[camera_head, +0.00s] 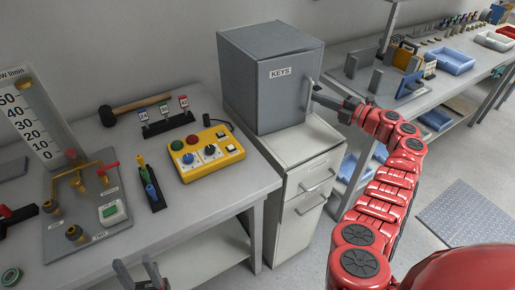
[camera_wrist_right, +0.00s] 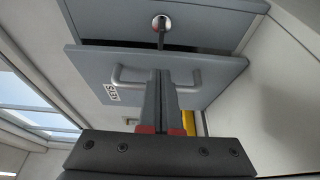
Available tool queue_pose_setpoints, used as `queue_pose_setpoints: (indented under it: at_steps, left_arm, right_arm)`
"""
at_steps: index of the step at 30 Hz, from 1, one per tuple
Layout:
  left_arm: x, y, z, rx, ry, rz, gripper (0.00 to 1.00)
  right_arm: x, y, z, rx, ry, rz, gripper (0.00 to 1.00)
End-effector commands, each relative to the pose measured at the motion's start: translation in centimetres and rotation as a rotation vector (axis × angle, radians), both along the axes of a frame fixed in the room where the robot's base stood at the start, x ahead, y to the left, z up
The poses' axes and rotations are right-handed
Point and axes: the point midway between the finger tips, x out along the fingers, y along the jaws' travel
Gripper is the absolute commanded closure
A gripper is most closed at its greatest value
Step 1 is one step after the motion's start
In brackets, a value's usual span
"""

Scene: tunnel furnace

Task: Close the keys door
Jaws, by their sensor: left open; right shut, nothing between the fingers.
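The grey keys cabinet (camera_head: 265,85) stands on a drawer unit. Its door (camera_head: 287,97), labelled KEYS, has a vertical handle at its right. In the right wrist view the door (camera_wrist_right: 90,65) looks slightly ajar, with a dark gap between its edge and the grey part behind. My right gripper (camera_head: 318,96) is at the handle side; in the wrist view its fingers (camera_wrist_right: 165,75) are together across the handle (camera_wrist_right: 118,76), holding nothing. Contact with the door is unclear. My left gripper (camera_head: 137,273) is open at the bottom edge, away from the cabinet.
The drawer unit (camera_head: 298,157) has handles on its front. The workbench (camera_head: 213,199) at left carries a yellow control box (camera_head: 210,153), a hammer (camera_head: 140,104) and fittings. A second bench with blue trays (camera_head: 453,62) stands at right. My right arm crosses the floor space between.

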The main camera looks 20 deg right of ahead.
Motion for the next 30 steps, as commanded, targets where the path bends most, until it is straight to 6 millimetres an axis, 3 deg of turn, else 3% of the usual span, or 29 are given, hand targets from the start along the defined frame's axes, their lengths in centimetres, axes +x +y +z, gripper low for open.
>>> queue_pose_setpoints:
  at_steps: [9, 30]
  left_arm:
    - [-0.01, 0.00, -0.55, 0.000, 0.000, 0.000, 0.50]
    - [0.00, -0.01, -0.29, 0.000, 0.000, 0.000, 0.50]
  right_arm:
    - [-0.23, -1.09, 0.05, 0.000, -0.001, -0.019, 1.00]
    - [-0.43, -1.20, 0.10, -0.001, 0.001, -0.021, 1.00]
